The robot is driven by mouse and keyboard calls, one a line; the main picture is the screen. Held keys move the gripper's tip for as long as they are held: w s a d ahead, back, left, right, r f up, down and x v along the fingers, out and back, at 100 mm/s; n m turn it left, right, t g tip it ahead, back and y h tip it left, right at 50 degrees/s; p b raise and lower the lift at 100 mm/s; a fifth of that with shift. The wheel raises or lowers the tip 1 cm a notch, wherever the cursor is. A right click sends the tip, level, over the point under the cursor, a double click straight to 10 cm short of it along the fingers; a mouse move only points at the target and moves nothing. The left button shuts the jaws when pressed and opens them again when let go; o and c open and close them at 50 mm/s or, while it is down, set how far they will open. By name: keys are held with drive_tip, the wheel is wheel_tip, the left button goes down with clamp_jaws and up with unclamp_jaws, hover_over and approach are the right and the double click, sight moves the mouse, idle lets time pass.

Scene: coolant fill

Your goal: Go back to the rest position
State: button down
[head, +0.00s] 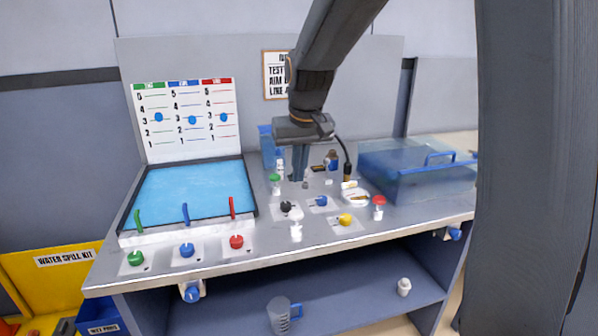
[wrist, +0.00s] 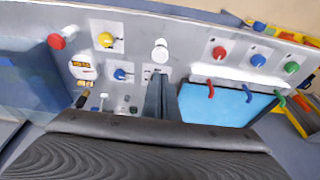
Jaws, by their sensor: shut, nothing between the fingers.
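My gripper (head: 299,180) points down over the middle of the grey bench (head: 265,236). Its fingers are together and hold nothing. In the wrist view its fingers (wrist: 155,97) show as one dark bar. Past the tips is a white-topped fitting (wrist: 160,52). In the head view this white fitting (head: 296,222) stands in front of the gripper. A black knob (head: 286,207) and a blue knob (head: 321,201) lie close by on the panel. A yellow knob (head: 345,219) is farther right. I cannot tell whether the fingertips touch the bench.
A shallow tank of blue liquid (head: 185,190) with colored levers is at left. A translucent blue bin (head: 415,175) with a handle is at right. A green-capped fitting (head: 275,180) and small bottles stand close around my gripper. A clear jug (head: 280,314) sits on the lower shelf.

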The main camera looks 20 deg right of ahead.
drive_tip(key=s+f+g, duration=0.1)
drive_tip(key=s+f, duration=0.6)
drive_tip(key=s, duration=0.4)
drive_tip(key=s+f+g, duration=0.1)
drive_tip(key=s+f, duration=0.6)
drive_tip(key=s, duration=0.4)
